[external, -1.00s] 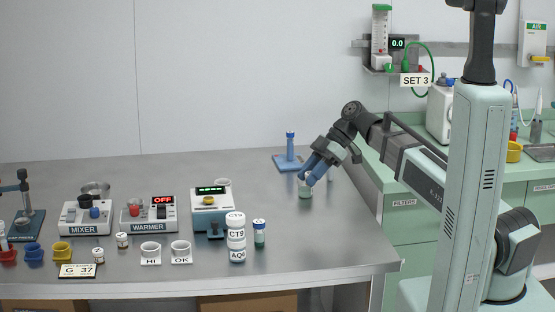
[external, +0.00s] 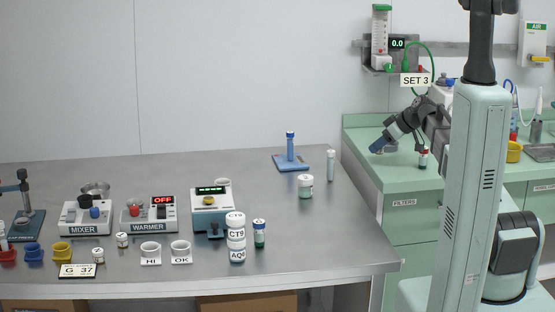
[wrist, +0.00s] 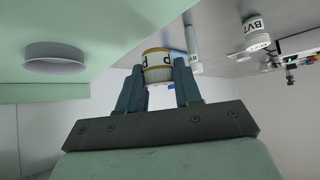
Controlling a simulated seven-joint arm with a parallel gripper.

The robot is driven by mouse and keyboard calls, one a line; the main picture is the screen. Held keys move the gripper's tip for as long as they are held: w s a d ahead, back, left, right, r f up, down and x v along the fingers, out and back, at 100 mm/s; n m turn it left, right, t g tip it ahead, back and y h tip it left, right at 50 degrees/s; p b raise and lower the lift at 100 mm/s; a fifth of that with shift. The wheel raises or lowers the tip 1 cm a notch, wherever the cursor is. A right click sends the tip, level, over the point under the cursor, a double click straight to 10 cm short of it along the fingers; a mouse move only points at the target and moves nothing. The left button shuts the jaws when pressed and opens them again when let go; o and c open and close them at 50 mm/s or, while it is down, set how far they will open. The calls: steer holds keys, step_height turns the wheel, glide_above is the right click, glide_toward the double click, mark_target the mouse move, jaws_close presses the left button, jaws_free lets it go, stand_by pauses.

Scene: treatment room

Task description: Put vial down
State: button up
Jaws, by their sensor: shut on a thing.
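My gripper (external: 377,148) is over the left part of the green counter at the right. In the wrist view my gripper (wrist: 160,85) has its two blue fingers shut on a small vial (wrist: 157,66) with a white label, dark letters and tan bands. In the external view the vial is mostly hidden by the fingers; only a small tan bit shows. I cannot tell whether it touches the counter.
The green counter (external: 372,178) has free room near its front left. A small red-and-white vial (external: 423,158) stands right of my gripper. On the metal table (external: 330,235) stand a labelled jar (external: 305,187), a slim tube (external: 331,166) and a blue stand (external: 291,160).

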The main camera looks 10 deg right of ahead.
steer(key=w+d+m+t+h, duration=0.1)
steer(key=m, duration=0.1)
steer(key=w+d+r+m+t+h, duration=0.1)
steer(key=d+m+h, duration=0.1)
steer(key=m, duration=0.1)
steer(key=w+d+r+m+t+h, duration=0.1)
steer(key=d+m+h, duration=0.1)
steer(key=shift+w+d+r+m, duration=0.1)
steer(key=shift+d+m, duration=0.15)
steer(key=shift+m, duration=0.05)
steer(key=w+d+r+m+g+h, duration=0.1)
steer(key=d+r+m+g+h, duration=0.3)
steer(key=m+h, duration=0.6)
steer(key=d+m+g, duration=0.1)
steer(key=d+m, duration=0.1)
steer(key=m, duration=0.4)
steer(key=shift+w, duration=0.4)
steer(key=shift+f, duration=4.95)
